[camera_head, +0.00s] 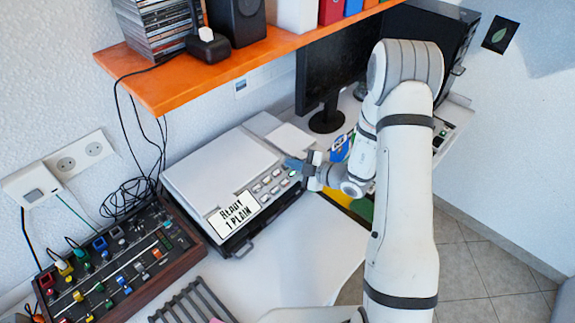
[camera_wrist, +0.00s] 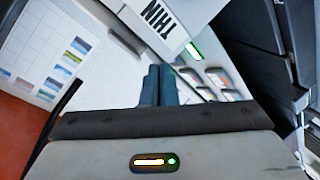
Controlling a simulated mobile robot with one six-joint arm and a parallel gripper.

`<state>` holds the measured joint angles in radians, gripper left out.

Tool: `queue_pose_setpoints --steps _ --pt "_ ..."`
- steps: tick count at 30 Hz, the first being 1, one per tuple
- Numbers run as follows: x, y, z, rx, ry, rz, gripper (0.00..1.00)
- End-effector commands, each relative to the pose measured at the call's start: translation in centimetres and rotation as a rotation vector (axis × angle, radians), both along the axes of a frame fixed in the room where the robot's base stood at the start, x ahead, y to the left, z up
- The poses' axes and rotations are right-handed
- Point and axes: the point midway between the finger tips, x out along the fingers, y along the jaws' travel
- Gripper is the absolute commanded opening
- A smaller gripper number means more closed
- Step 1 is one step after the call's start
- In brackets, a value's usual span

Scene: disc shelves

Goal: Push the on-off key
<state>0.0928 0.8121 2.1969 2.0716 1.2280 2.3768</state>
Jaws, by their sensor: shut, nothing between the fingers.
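A light grey printer-like machine (camera_head: 215,160) stands on the white desk. No marking tells me which is the on-off key. My gripper (camera_head: 290,163) is shut and empty, its blue-grey fingertips beside the green-lit key. In the wrist view the fingers (camera_wrist: 158,85) are together, left of the keys. I cannot tell whether they touch anything.
An orange shelf (camera_head: 190,80) with discs and a speaker overhangs the machine. A monitor (camera_head: 335,70) stands behind my arm. A mixer-like control box (camera_head: 115,260) is at the lower left, and a dark rack (camera_head: 195,303) lies in front. The desk right of the rack is clear.

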Motion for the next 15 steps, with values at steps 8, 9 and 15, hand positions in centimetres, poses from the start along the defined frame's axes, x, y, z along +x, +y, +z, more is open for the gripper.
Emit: queue_pose_setpoints --steps 8,9,15 --pt "0.11 0.14 -0.33 0.0 0.0 0.0 0.0" --pt "0.13 0.16 -0.38 0.0 0.0 0.0 0.0" --pt "0.22 0.24 -0.58 0.0 0.0 0.0 0.0"
